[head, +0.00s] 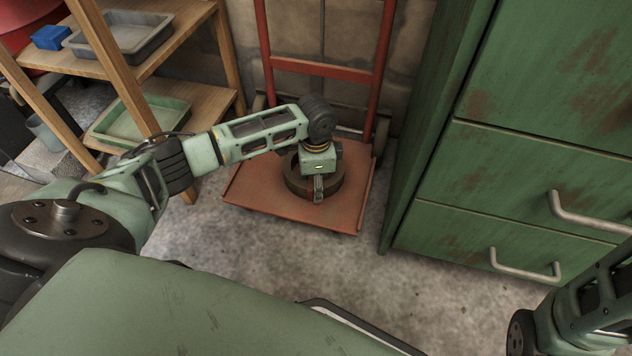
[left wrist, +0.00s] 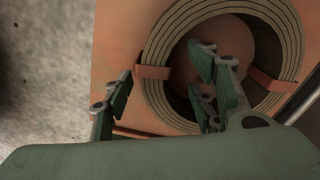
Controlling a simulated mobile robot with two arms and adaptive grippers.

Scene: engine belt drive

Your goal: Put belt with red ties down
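The belt (head: 294,183) is a dark brown coil lying flat on the orange-red plate of a hand truck. In the left wrist view the coil (left wrist: 157,45) shows several layers with red ties (left wrist: 153,72) at two sides. My left gripper (head: 319,190) points down at the coil and hides part of it. In the left wrist view its fingers (left wrist: 160,72) are spread, one outside the coil's left wall and one over its hollow middle, with a tie between them. I see no firm grip on the coil. My right gripper is outside the view.
The hand truck's plate (head: 270,213) stands on the concrete floor against the wall. A green drawer cabinet (head: 520,150) is close on the right. A wooden shelf with a grey tray (head: 125,40), a green tray (head: 140,120) and a blue box (head: 50,37) stands left.

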